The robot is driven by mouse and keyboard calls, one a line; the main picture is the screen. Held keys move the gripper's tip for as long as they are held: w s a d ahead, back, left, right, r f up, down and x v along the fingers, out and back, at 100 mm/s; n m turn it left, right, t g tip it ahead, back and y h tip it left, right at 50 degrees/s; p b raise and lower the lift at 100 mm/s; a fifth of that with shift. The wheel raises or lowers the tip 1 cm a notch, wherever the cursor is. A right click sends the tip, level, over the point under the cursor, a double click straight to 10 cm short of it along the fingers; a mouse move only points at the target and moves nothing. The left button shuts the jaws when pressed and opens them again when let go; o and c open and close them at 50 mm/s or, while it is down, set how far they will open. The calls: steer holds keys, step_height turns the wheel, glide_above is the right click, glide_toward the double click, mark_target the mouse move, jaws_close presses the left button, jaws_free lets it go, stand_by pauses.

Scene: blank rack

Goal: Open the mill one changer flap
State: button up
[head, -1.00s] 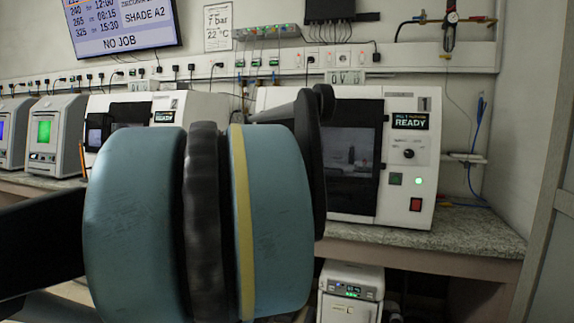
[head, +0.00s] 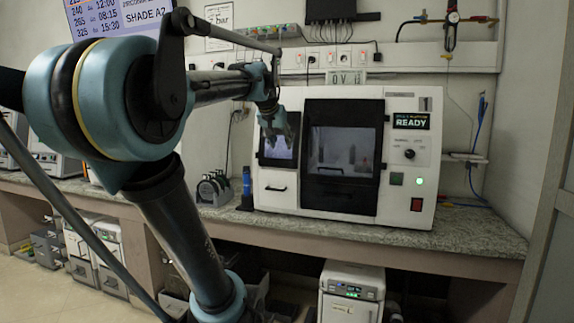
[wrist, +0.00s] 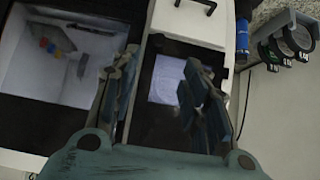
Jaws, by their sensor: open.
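Mill one (head: 405,185) is the white machine on the bench in the head view, marked 1, with a READY display. Its large dark window (head: 340,150) is closed. At its left side is a dark panel with a lit screen (head: 276,148). Below that is a white front panel with a black bar handle (head: 277,188), apparently the changer flap; it looks closed. The handle also shows at the top of the wrist view (wrist: 197,4). My gripper (head: 277,140) is open and empty, in front of the screen panel. In the wrist view its fingers (wrist: 160,90) spread around the screen's image, apart from the handle.
A blue cylinder (head: 247,182) and a rack of dark discs (head: 212,188) stand on the bench just left of the mill. The granite bench edge (head: 370,240) runs below. My arm covers the left of the head view. A white unit (head: 350,290) stands under the bench.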

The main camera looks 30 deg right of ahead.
mark_target(290, 164)
steer(key=x, duration=1.4)
steer(key=shift+c, duration=0.6)
jaws_close()
